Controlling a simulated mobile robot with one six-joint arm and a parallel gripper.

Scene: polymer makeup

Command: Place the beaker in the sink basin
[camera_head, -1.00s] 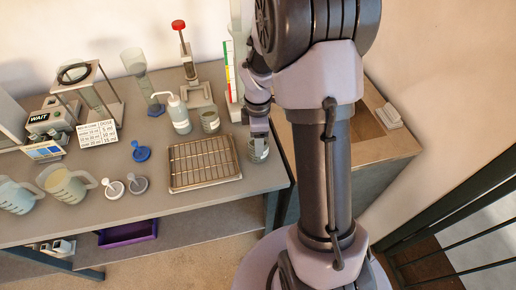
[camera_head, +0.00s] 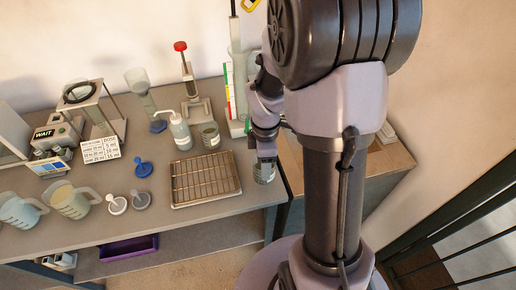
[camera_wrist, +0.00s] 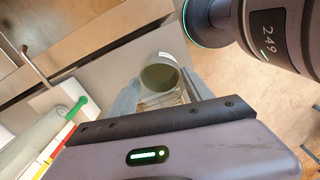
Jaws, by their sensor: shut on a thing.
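The beaker (camera_head: 264,172) is a small clear vessel with a light label and dull greenish contents. My gripper (camera_head: 266,156) is shut on it at the table's right end. In the wrist view the beaker (camera_wrist: 160,76) sits between the two fingers (camera_wrist: 160,92), its round side toward the camera. I cannot tell from these views whether it touches the table. The sink basin cannot be made out in the head view, where my arm hides much of the right counter. A curved, tap-like pipe (camera_wrist: 36,66) shows at the left of the wrist view.
A wire rack (camera_head: 205,178) lies left of the held beaker. A similar beaker (camera_head: 209,134) and a wash bottle (camera_head: 179,132) stand behind the rack. A tall stand (camera_head: 238,85) rises behind my gripper. A wooden-topped counter (camera_head: 385,160) adjoins the table on the right.

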